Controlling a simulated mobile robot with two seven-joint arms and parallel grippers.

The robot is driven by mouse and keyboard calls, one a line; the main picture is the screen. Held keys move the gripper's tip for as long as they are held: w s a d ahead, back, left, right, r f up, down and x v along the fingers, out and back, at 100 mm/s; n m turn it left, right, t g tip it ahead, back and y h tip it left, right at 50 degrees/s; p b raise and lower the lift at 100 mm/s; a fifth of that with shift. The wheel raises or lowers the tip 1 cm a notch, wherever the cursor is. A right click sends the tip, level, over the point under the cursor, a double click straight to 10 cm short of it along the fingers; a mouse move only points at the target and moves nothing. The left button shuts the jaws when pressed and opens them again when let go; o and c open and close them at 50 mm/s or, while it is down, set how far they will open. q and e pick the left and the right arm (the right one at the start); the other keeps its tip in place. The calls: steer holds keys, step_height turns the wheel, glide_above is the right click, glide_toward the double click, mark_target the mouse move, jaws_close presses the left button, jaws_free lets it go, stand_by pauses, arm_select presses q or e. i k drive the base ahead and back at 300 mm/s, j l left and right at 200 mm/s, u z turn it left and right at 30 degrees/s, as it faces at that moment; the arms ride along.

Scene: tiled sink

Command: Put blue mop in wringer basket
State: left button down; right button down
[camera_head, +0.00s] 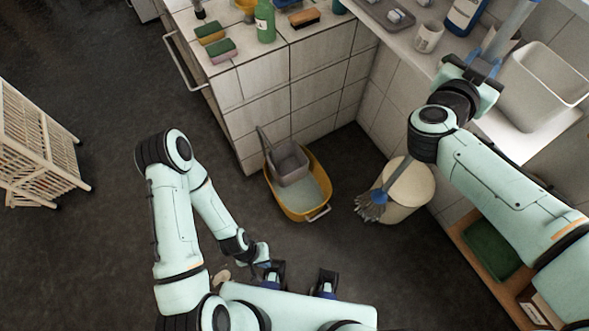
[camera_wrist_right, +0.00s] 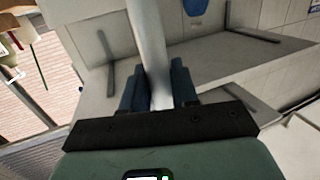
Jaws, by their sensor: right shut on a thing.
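My right gripper (camera_head: 482,66) is shut on the pale mop handle (camera_head: 520,18). The handle also shows between the dark fingers in the right wrist view (camera_wrist_right: 150,50). The handle slants down-left behind my right arm to the blue-grey mop head (camera_head: 371,205), which hangs by the white bin; I cannot tell whether it touches the floor. The grey wringer basket (camera_head: 289,163) sits in the back part of a yellow bucket (camera_head: 270,190) on the floor, left of the mop head. My left gripper (camera_head: 264,262) is low near my base, away from both; its fingers are unclear.
A white round bin (camera_head: 410,195) stands right of the bucket, beside the mop head. A tiled counter (camera_head: 270,75) with a green bottle (camera_head: 265,20) and sponges rises behind the bucket. A wooden rack (camera_head: 35,140) stands far left. The dark floor left of the bucket is clear.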

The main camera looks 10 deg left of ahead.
mark_target(289, 171)
steer(key=i+j, duration=0.15)
steer(key=j, duration=0.25)
steer(key=i+j, duration=0.1)
steer(key=j, duration=0.3)
steer(key=i+j, duration=0.15)
steer(key=j, duration=0.25)
steer(key=i+j, duration=0.15)
steer(key=j, duration=0.25)
steer(key=i+j, duration=0.1)
steer(key=j, duration=0.3)
